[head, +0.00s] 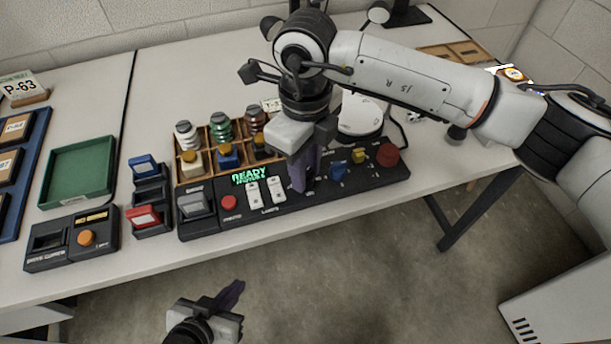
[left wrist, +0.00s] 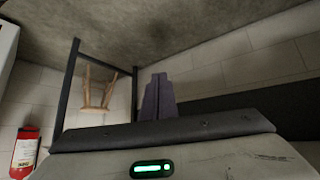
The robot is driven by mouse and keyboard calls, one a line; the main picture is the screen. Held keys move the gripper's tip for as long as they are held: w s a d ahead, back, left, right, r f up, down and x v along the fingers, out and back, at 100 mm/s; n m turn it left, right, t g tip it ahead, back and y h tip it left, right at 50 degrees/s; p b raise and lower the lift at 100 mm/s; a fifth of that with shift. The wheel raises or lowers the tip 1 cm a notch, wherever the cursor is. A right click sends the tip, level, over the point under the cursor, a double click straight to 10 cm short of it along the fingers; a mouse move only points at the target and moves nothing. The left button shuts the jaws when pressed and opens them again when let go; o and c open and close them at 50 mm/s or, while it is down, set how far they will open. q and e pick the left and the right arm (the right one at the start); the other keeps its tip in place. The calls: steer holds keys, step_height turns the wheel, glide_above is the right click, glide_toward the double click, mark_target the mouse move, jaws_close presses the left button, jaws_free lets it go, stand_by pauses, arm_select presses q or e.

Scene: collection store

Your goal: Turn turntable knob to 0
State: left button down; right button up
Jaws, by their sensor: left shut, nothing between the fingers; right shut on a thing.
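The dark control panel (head: 225,218) lies along the front of the table. My right gripper (head: 303,188) reaches down from above to the middle of the panel, its dark fingers shut on a knob there. The fingers hide this knob, which I take for the turntable knob, and its scale cannot be read. The white round turntable (head: 362,118) stands behind the panel, partly hidden by my right arm. My left gripper (head: 232,293) is shut and empty in front of the table, above the floor; its fingers (left wrist: 158,97) also show in the left wrist view.
Right of my right gripper the panel has a blue knob (head: 338,172), a yellow knob (head: 359,156) and a red button (head: 388,155). White switches and a green "READY" display (head: 249,176) are to the left.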

steer(key=shift+w+f+n+b, duration=0.1)
steer(key=shift+f+n+b, duration=0.05)
steer(key=shift+n+b, duration=1.05)
steer(key=shift+n, duration=0.2)
steer(key=n+b, duration=0.3)
steer(key=n, duration=0.1)
steer(key=shift+n+b, duration=0.4)
steer(key=shift+n, duration=0.5)
steer(key=shift+r+n+b, duration=0.2)
steer(key=shift+n+b, duration=0.15)
steer(key=shift+n, duration=0.65)
steer(key=o, duration=1)
